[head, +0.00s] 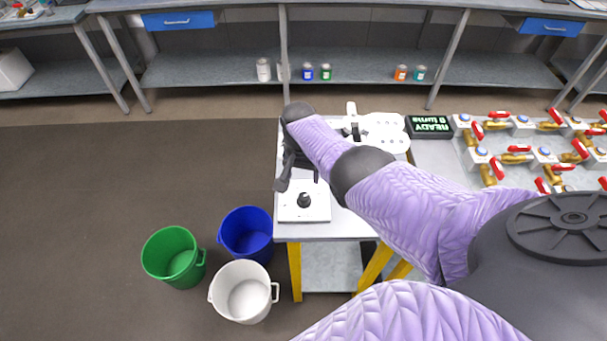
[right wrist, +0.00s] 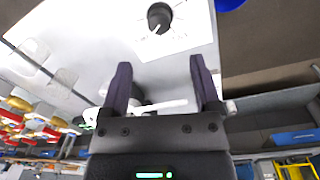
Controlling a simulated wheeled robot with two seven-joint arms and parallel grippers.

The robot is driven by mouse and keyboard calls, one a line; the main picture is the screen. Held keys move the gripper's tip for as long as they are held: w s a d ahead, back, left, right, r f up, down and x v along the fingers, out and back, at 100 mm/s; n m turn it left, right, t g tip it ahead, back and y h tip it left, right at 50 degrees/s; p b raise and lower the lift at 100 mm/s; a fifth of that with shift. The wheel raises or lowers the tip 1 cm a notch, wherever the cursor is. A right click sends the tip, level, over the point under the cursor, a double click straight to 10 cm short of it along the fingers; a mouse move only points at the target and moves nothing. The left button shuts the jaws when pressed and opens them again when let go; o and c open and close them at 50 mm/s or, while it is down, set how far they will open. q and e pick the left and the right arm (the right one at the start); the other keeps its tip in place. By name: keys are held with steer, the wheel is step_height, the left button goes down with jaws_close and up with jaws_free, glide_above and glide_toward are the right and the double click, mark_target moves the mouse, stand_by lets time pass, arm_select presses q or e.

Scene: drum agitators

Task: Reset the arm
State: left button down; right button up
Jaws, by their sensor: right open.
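My right arm, in a purple sleeve with dark joints, reaches across the head view from the lower right to a small grey table (head: 338,225). My right gripper (head: 298,176) is over the table, beside a white panel with a black knob (head: 304,201). In the right wrist view, the gripper (right wrist: 160,68) has its two dark fingers spread apart with nothing held between them. The knob (right wrist: 159,16) is ahead of the fingertips, apart from them. A white rod (right wrist: 165,108) shows behind the fingers. My left gripper is in neither view.
A white device with holes (head: 385,130) and a green-lettered display (head: 431,125) are at the table's back. Red-handled valves (head: 517,149) fill a bench at right. Green (head: 173,257), blue (head: 246,233) and white (head: 243,291) buckets stand on the floor at left. Floor farther left is clear.

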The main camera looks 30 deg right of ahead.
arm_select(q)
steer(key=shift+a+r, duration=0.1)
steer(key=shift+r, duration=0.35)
arm_select(e)
steer(key=shift+r, duration=0.55)
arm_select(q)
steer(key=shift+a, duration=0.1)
